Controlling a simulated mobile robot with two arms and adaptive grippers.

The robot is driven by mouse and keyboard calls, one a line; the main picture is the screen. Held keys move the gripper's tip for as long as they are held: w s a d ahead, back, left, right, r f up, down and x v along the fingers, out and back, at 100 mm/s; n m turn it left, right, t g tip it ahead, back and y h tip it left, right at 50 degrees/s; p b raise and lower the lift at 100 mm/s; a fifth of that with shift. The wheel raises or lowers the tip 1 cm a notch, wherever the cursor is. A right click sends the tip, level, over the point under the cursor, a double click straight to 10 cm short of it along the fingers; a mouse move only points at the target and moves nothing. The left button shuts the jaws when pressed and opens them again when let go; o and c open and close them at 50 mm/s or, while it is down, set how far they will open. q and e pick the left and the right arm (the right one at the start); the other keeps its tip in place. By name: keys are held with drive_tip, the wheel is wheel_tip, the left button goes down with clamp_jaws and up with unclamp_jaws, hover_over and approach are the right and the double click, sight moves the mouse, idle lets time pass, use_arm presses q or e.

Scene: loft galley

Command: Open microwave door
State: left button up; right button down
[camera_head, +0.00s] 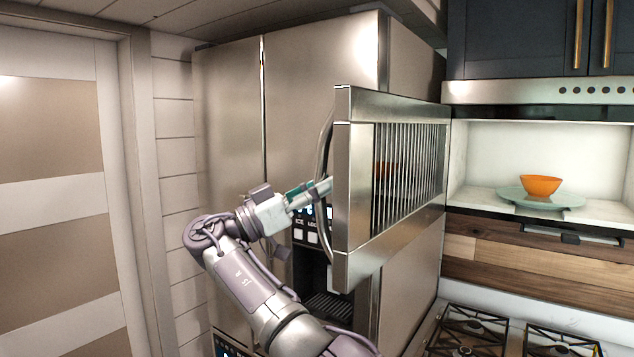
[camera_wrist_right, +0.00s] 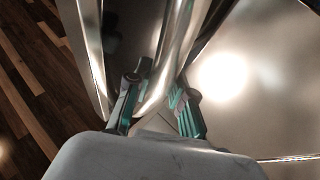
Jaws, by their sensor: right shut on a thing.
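The microwave door (camera_head: 345,190) is swung wide open to the left, its slatted window facing right in the head view. The microwave's cavity (camera_head: 540,150) is exposed at the right. The curved door handle (camera_head: 322,170) is on the door's left side. My right gripper (camera_head: 318,190) is at the handle. In the right wrist view, the curved metal handle (camera_wrist_right: 178,60) runs between the green-padded fingers of my right gripper (camera_wrist_right: 158,108), which is shut on it. The exact finger contact is partly hidden. My left gripper is not in view.
An orange bowl (camera_head: 541,185) sits on a teal plate (camera_head: 520,199) inside the cavity. A stove top (camera_head: 470,335) is below. A tall steel fridge (camera_head: 230,130) stands close behind the door and my right arm. Dark cabinets (camera_head: 510,40) hang above.

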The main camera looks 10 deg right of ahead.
drive_tip(key=shift+s+r, duration=0.2)
drive_tip(key=shift+r, duration=0.1)
drive_tip(key=c, duration=1.1)
unclamp_jaws()
drive_tip(key=shift+c, duration=0.2)
drive_tip(key=shift+o, duration=0.7)
drive_tip(key=shift+s+d, duration=0.1)
drive_tip(key=shift+s, duration=0.1)
drive_tip(key=shift+w+f, duration=0.2)
